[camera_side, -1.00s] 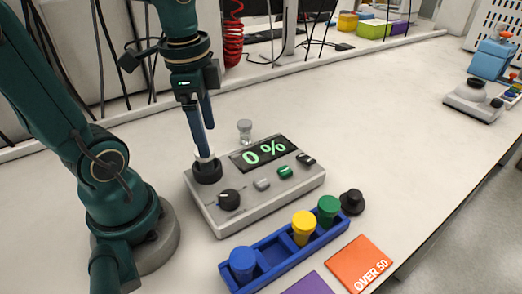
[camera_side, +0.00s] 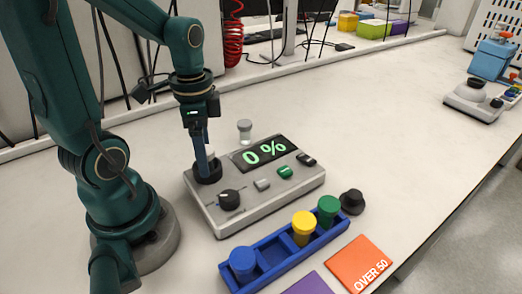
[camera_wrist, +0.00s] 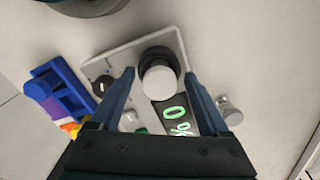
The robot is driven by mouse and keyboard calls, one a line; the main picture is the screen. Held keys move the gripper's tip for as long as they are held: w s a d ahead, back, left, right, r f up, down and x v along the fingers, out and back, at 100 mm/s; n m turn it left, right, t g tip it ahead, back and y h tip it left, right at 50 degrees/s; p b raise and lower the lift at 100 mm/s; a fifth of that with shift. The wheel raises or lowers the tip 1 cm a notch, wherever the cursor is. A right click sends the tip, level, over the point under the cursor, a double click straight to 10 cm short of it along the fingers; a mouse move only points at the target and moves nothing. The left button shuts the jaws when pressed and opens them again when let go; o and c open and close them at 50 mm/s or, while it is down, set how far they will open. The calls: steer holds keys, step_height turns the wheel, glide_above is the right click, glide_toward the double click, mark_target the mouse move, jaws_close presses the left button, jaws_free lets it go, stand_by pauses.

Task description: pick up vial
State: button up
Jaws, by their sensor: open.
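A white-capped vial (camera_wrist: 162,83) stands in the round black socket (camera_side: 207,173) at the left end of the grey reactor box (camera_side: 270,185). In the side view the vial (camera_side: 211,154) is mostly hidden behind the fingers. My gripper (camera_wrist: 160,78) is open, with one blue finger on each side of the vial in the wrist view. In the side view my gripper (camera_side: 204,165) points down with its fingertips low at the socket. I cannot tell whether the fingers touch the vial. The reactor display (camera_side: 264,152) reads 0 %.
A small clear, grey-topped piece (camera_side: 245,130) stands behind the reactor. In front, a blue rack (camera_side: 272,255) holds blue (camera_side: 243,262), yellow (camera_side: 304,226) and green (camera_side: 329,208) capped vials. A black knob-like piece (camera_side: 352,201) sits beside it.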

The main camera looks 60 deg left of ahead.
steer(key=shift+c, duration=0.2)
jaws_close()
steer(key=shift+r, duration=0.15)
